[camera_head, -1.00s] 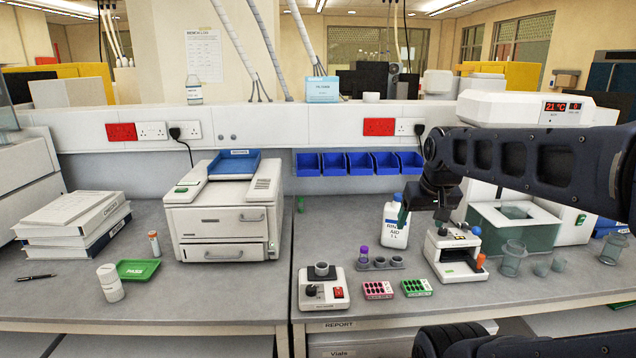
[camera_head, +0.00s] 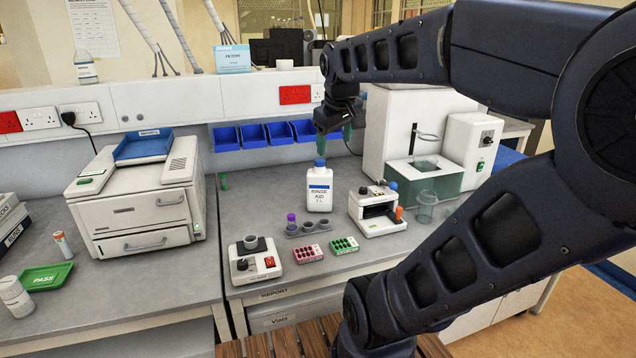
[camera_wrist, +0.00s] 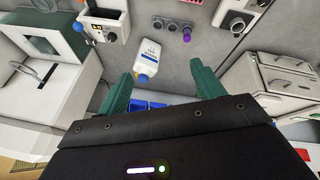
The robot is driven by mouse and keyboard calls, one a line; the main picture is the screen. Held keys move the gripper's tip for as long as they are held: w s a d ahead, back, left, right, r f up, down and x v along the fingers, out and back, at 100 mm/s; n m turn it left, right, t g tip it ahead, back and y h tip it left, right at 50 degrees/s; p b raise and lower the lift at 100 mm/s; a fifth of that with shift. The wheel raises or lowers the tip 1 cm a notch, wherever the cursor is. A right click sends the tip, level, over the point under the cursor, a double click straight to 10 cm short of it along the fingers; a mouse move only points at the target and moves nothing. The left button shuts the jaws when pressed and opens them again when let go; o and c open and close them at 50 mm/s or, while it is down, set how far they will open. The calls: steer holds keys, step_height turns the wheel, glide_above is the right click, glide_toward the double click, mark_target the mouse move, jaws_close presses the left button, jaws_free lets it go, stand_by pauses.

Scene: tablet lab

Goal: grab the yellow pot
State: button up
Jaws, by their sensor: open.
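In the wrist view the fingers of my gripper (camera_wrist: 160,70) stand wide apart. The white rinse aid bottle (camera_head: 319,192) with a blue cap stands upright on the bench; it also shows between the fingers in the wrist view (camera_wrist: 148,52). Small grey cups in a holder (camera_head: 309,227), one place filled by a purple-capped vial (camera_head: 291,220), stand in front of the bottle.
A white device (camera_head: 375,209) with an orange handle stands right of the bottle. Pink (camera_head: 309,255) and green (camera_head: 343,246) racks lie in front. A glass beaker (camera_head: 426,208) is at the right. A printer-like machine (camera_head: 137,207) fills the left bench. Blue bins (camera_head: 252,137) line the wall.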

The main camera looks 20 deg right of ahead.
steer(key=w+d+r+n+h, duration=0.1)
steer(key=w+d+r+n, duration=0.1)
steer(key=w+n, duration=0.65)
steer(key=w+d+r+n+h, duration=0.15)
steer(key=w+n, duration=0.25)
steer(key=w, duration=1)
steer(key=w+d+f+n, duration=0.2)
steer(key=w+n, duration=0.2)
steer(key=w, duration=0.3)
steer(key=w+d+f+n, duration=0.2)
steer(key=w+n, duration=0.2)
steer(key=w, duration=0.4)
steer(key=w+d+f+n, duration=0.2)
steer(key=w+f+n, duration=0.1)
steer(key=w+n, duration=0.3)
step_height(320, 180, down, 21)
steer(key=w+m, duration=0.1)
steer(key=w, duration=0.1)
steer(key=shift+t, duration=0.3)
steer(key=shift+x, duration=5.5)
steer(key=shift+w+r, duration=0.1)
steer(key=shift+r, duration=0.05)
steer(key=shift+c, duration=0.2)
steer(key=c, duration=0.9)
